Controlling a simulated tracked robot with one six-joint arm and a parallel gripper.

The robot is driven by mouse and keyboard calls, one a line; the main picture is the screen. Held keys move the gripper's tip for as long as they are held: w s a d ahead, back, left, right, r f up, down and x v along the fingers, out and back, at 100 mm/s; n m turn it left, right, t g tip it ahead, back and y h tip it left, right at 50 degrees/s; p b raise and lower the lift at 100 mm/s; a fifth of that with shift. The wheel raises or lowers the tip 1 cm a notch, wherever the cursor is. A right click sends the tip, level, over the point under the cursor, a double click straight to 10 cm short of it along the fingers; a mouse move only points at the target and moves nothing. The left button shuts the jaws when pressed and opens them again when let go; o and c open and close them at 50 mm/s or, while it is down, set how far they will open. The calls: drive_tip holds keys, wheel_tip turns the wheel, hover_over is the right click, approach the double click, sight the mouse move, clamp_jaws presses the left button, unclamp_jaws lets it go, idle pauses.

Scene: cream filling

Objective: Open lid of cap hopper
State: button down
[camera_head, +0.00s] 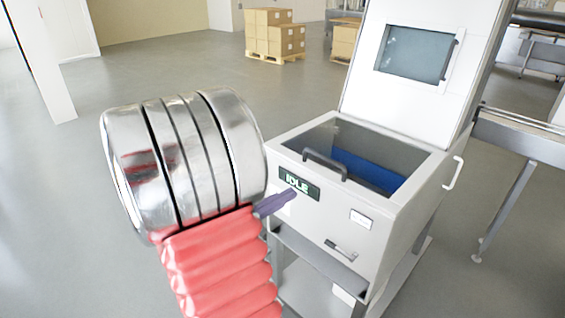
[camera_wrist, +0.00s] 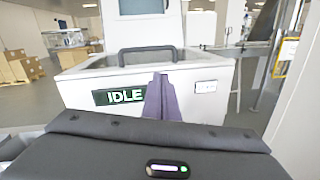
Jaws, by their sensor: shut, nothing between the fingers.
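The cap hopper is a white box-shaped machine (camera_head: 340,226) with a see-through top panel, which looks like its lid (camera_head: 345,135), lying flat. Blue shows beneath the panel. A dark bar handle (camera_head: 325,163) stands at the panel's front edge and also shows in the wrist view (camera_wrist: 147,50). The front face carries a display (camera_head: 299,184) reading IDLE. My gripper (camera_head: 288,194) has its purple fingers together, empty, in front of the front face and lower than the handle. In the wrist view the fingertips (camera_wrist: 161,80) appear just right of the display; I cannot tell whether they touch the face.
A tall white cabinet with a window (camera_head: 416,53) rises behind the hopper. A side handle (camera_head: 454,172) and a front latch (camera_head: 341,250) stick out. A conveyor (camera_head: 520,135) stands to the right. Boxes on a pallet (camera_head: 275,57) are far back. Floor at left is clear.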

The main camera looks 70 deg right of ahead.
sight(311, 168)
drive_tip(key=d+n+h, duration=0.1)
drive_tip(key=d+n+t+h, duration=0.1)
drive_tip(key=w+d+n, duration=0.1)
drive_tip(key=shift+d+f+n+t+h, duration=0.3)
drive_tip(key=shift+d+f+h, duration=0.05)
drive_tip(key=shift+f+h, duration=0.05)
drive_tip(key=shift+d, duration=0.1)
drive_tip(key=shift+x, duration=4.9)
drive_tip(key=shift+s+r, duration=0.1)
